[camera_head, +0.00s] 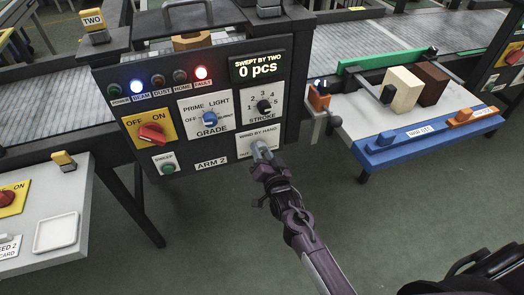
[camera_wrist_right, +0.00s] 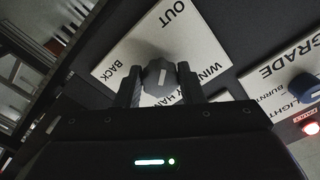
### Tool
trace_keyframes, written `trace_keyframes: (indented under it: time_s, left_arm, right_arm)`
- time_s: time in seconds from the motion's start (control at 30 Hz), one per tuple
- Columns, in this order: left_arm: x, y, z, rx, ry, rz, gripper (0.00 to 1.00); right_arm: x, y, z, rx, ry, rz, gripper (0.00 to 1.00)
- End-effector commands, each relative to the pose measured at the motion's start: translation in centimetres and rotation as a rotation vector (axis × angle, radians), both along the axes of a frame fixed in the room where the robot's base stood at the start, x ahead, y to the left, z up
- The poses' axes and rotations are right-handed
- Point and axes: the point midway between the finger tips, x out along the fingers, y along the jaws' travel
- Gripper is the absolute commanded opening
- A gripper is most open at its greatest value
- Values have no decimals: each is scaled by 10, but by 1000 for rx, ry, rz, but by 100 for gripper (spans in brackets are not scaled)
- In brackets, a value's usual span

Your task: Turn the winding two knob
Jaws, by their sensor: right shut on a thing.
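The winding knob (camera_wrist_right: 158,80) is a grey knob with a pale pointer mark on a white plate (camera_wrist_right: 112,50). The plate reads OUT, BACK and "by hand", partly hidden. In the head view the plate (camera_head: 247,144) is at the lower right of the ARM 2 panel. My right gripper (camera_head: 262,150) reaches it from below. In the right wrist view its two dark fingers (camera_wrist_right: 158,88) stand on either side of the knob, shut on it. My left gripper is in neither view.
The dark panel (camera_head: 222,75) also carries a red on/off switch (camera_head: 152,134), a blue GRADE knob (camera_head: 209,117), a black STROKE knob (camera_head: 264,105) and a green SWEEP button (camera_head: 168,168). Its display (camera_head: 258,66) reads 0 pcs. A blue-edged tray table (camera_head: 400,150) with blocks stands at right.

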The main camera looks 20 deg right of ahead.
Motion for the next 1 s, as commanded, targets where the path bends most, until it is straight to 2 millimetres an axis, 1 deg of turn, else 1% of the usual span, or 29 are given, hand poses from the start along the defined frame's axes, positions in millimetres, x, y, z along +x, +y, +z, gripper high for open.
trace_keyframes:
  time_s: [0.23, 0.63, 0.67, 0.8, 1.0]
  left_arm:
    - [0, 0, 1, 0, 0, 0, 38]
    - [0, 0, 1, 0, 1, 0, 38]
    - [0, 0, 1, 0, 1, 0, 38]
    - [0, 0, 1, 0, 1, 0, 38]
    - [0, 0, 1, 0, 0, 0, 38]
  right_arm:
    - [0, 0, -1, 51, 5, 0, 12]
    - [0, 0, -1, 56, 4, 0, 12]
    - [0, 0, -1, 56, 4, 0, 38]
    - [0, 0, -1, 56, 4, 0, 56]
    - [0, 0, 0, 55, 3, 1, 57]
